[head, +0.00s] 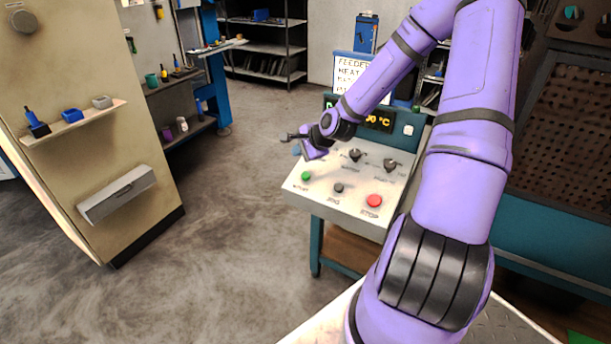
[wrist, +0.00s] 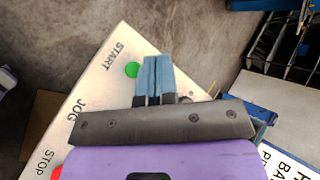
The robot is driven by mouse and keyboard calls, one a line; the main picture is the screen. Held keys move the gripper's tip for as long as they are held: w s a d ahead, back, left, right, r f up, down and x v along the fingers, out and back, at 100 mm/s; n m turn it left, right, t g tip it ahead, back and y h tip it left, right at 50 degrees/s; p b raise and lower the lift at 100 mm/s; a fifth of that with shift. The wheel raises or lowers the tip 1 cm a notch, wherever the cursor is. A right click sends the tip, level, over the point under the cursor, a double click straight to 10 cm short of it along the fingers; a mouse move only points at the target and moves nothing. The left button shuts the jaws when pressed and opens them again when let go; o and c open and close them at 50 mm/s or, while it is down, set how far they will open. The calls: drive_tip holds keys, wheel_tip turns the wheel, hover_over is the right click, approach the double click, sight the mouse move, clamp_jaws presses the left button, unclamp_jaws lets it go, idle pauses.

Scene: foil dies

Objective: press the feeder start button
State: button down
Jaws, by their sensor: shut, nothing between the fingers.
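The green button (head: 306,176) marked START sits at the front left of a pale sloped control panel (head: 325,204). It also shows in the wrist view (wrist: 132,69), just left of my fingertips. My gripper (head: 296,151) is over the panel's left edge, behind the green button in the head view. Its blue fingers (wrist: 158,62) are shut together and empty. The fingertips appear apart from the button; their exact height over the panel is hard to tell.
A black JOG button (head: 339,188) and a red STOP button (head: 374,201) line the panel's front. Two dark knobs (head: 355,155) (head: 390,166) stand behind them. A temperature display (head: 380,120) and a sign (head: 350,72) rise at the back. Open floor lies left.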

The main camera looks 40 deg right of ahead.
sight(306, 177)
drive_tip(key=shift+f, duration=0.1)
drive_tip(key=shift+w+d+f, duration=0.15)
drive_tip(key=shift+d+f, duration=0.25)
drive_tip(key=shift+f, duration=0.95)
drive_tip(key=shift+w+d+f, duration=0.2)
drive_tip(key=shift+d+f, duration=0.25)
drive_tip(key=shift+f, duration=0.95)
drive_tip(key=shift+w+d+f, duration=0.15)
drive_tip(key=shift+d+f, duration=0.25)
drive_tip(key=shift+f, duration=0.95)
drive_tip(key=shift+f, duration=0.15)
drive_tip(key=shift+d+f, duration=0.1)
drive_tip(key=shift+f, duration=0.1)
